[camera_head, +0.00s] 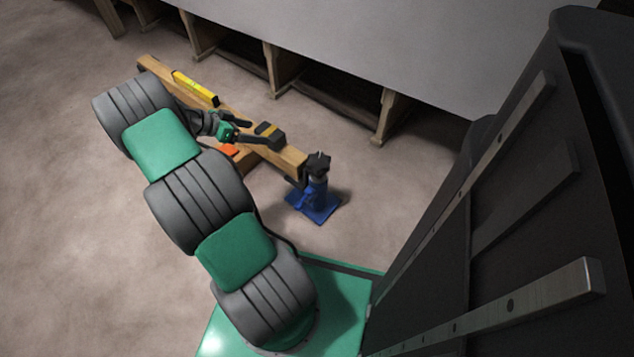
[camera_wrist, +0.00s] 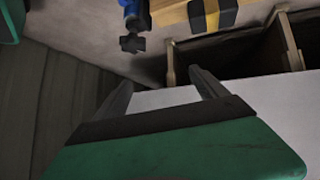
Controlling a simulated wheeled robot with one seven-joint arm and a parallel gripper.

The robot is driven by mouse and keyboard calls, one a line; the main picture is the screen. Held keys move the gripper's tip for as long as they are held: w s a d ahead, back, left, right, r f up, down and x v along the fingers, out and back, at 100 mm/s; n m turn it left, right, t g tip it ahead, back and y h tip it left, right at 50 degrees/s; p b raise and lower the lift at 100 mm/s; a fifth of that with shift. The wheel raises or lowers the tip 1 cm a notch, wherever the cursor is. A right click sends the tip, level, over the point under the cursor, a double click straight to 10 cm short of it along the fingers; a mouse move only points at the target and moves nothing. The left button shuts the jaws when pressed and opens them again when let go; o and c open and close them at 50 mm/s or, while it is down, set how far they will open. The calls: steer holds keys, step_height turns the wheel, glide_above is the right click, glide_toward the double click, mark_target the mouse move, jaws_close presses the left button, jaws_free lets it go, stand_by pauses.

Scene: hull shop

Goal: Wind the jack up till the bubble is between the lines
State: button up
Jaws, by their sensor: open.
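The blue jack (camera_head: 313,201) stands on the floor at the near end of a wooden beam (camera_head: 150,67). A dark pronged knob (camera_head: 318,164) tops it; the blue part (camera_wrist: 131,14) and knob (camera_wrist: 132,43) also show at the top of the wrist view. A yellow level (camera_head: 195,88) lies along the beam; its bubble and lines are too small to read. My gripper (camera_head: 258,140) is near the beam's middle, left of the jack and apart from the knob. In the wrist view my gripper (camera_wrist: 163,90) has its fingers spread, with nothing between them.
A black block with a yellow band (camera_head: 270,133) sits on the beam between level and jack; it also shows in the wrist view (camera_wrist: 212,12). An orange piece (camera_head: 229,150) lies beside the beam. The grey hull (camera_head: 370,45) on wooden supports (camera_head: 390,116) stands behind. Floor around the jack is clear.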

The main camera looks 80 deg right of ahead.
mark_target(318, 160)
steer(key=s+d+f+m+g+b, duration=0.1)
steer(key=s+d+f+b, duration=0.1)
steer(key=s+f, duration=0.3)
steer(key=s+d+f+m+g+b, duration=0.2)
steer(key=s+f, duration=0.4)
steer(key=s, duration=0.1)
steer(key=s+d+f+m+g+b, duration=0.1)
steer(key=s+d+f+m+b, duration=0.1)
steer(key=s+f, duration=0.3)
steer(key=shift+s+d+f+g, duration=0.2)
steer(key=shift+s+d, duration=0.05)
steer(key=shift+s, duration=0.3)
steer(key=shift+s+d+f+g, duration=0.2)
steer(key=shift+s, duration=0.3)
steer(key=c, duration=1)
steer(key=shift+c, duration=0.2)
steer(key=shift+r, duration=0.1)
